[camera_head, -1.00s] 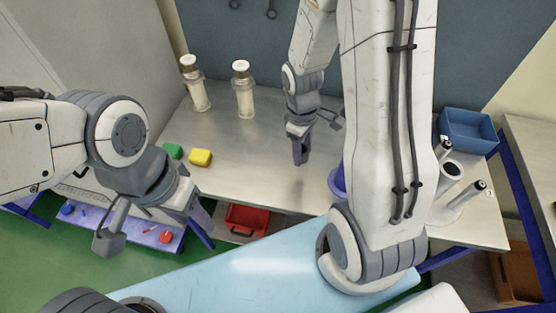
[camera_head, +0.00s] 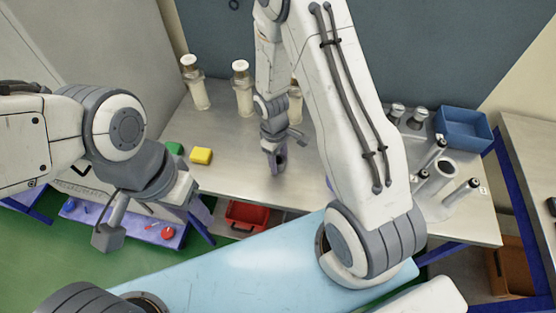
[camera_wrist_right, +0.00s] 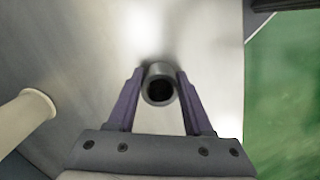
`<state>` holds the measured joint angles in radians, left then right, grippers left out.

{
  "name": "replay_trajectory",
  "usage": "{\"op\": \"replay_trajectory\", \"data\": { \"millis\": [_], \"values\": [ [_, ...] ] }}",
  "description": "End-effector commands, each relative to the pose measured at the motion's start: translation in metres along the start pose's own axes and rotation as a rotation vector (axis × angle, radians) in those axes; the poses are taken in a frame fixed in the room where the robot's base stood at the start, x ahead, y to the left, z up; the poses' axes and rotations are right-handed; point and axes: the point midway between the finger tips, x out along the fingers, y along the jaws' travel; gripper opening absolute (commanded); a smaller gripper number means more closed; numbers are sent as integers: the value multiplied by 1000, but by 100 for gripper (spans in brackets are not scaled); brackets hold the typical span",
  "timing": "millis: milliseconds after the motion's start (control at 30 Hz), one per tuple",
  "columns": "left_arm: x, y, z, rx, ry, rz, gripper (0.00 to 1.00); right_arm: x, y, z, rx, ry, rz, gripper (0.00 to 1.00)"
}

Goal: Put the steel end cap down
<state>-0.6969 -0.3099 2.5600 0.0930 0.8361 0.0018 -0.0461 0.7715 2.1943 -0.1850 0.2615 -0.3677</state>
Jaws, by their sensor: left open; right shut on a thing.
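The steel end cap (camera_wrist_right: 159,86) is a short grey round piece with a dark hollow opening, in the right wrist view. It sits between the purple fingers of my right gripper (camera_wrist_right: 159,74), which is shut on it. In the head view my right gripper (camera_head: 276,166) points down over the middle of the metal table (camera_head: 237,140). The cap is hard to make out there, and I cannot tell whether it touches the table. My left gripper (camera_head: 201,218) is open at the left, off the table's front edge.
Pale capped cylinders (camera_head: 243,90) stand at the back; one is partly behind my right arm. A yellow block (camera_head: 201,155) and a green block (camera_head: 174,150) lie at the left. A blue bin (camera_head: 464,128) and a steel-topped fixture (camera_head: 445,185) stand at the right. Table around my right gripper is clear.

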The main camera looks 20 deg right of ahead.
Motion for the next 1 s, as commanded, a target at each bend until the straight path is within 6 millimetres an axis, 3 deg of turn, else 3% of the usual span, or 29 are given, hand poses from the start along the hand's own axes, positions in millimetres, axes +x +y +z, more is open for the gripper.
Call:
{"op": "replay_trajectory", "data": {
  "millis": [167, 200, 267, 700, 1000],
  "values": [
    [4, 0, 0, 0, 0, 0, 50, 5, 0, 0, 0, 0, 0, 0],
    [3, 0, 0, 0, 0, 0, 50, 4, 0, 0, 0, 0, 0, 62],
    [2, 0, 0, 0, 0, 0, 50, 3, 0, 0, 0, 0, 0, 81],
    [1, 0, 0, 0, 0, 0, 50, -6, 0, -1, 0, 3, 2, 81],
    [10, -1, 1, 1, 0, 0, 50, -63, 1, -2, 1, 8, 4, 81]
  ]
}}
